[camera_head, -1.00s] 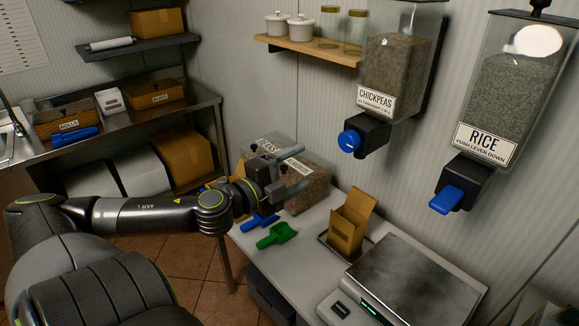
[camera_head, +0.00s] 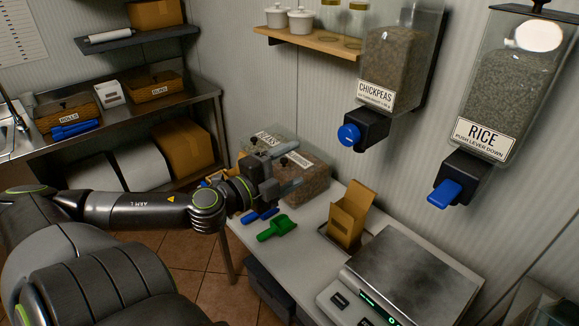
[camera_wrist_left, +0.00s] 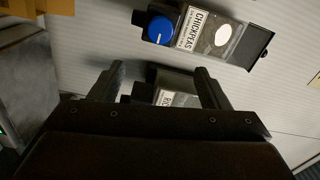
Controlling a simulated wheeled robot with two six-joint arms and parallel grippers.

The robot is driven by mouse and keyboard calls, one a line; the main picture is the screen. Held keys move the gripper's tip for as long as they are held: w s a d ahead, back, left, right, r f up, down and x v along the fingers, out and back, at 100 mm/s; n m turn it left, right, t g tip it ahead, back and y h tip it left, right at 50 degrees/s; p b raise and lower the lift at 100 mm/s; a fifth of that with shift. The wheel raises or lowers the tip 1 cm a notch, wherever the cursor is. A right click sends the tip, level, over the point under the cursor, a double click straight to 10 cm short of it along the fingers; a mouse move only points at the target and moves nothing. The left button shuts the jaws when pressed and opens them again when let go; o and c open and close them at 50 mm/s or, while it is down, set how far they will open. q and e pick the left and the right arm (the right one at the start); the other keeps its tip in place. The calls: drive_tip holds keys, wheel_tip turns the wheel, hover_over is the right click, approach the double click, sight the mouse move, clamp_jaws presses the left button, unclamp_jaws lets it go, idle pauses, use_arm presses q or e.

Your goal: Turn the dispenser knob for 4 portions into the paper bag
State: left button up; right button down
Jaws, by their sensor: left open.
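The chickpeas dispenser (camera_head: 392,62) hangs on the wall with a round blue knob (camera_head: 348,135) at its lower front. The knob also shows in the left wrist view (camera_wrist_left: 160,30), above and left of the gripper. An open brown paper bag (camera_head: 347,212) stands upright on a small tray below the chickpeas dispenser. My left gripper (camera_head: 290,157) is open and empty, left of the knob and lower than it, in front of the bins; its two fingers (camera_wrist_left: 158,80) stand apart in the left wrist view. My right gripper is not in view.
A rice dispenser (camera_head: 500,90) with a blue lever (camera_head: 444,194) hangs to the right. A scale (camera_head: 412,276) sits on the counter. A green scoop (camera_head: 278,228) and clear bins (camera_head: 305,175) lie near my left arm. Space before the knob looks clear.

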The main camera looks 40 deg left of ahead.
use_arm(q)
drive_tip(key=n+p, duration=0.2)
drive_tip(key=n, duration=1.4)
approach(345, 138)
drive_tip(key=w, duration=0.8)
drive_tip(key=shift+w+d+p, duration=0.25)
drive_tip(key=shift+w+p, duration=0.05)
drive_tip(key=c, duration=1)
drive_tip(key=shift+o, duration=0.2)
drive_tip(key=shift+m, duration=0.4)
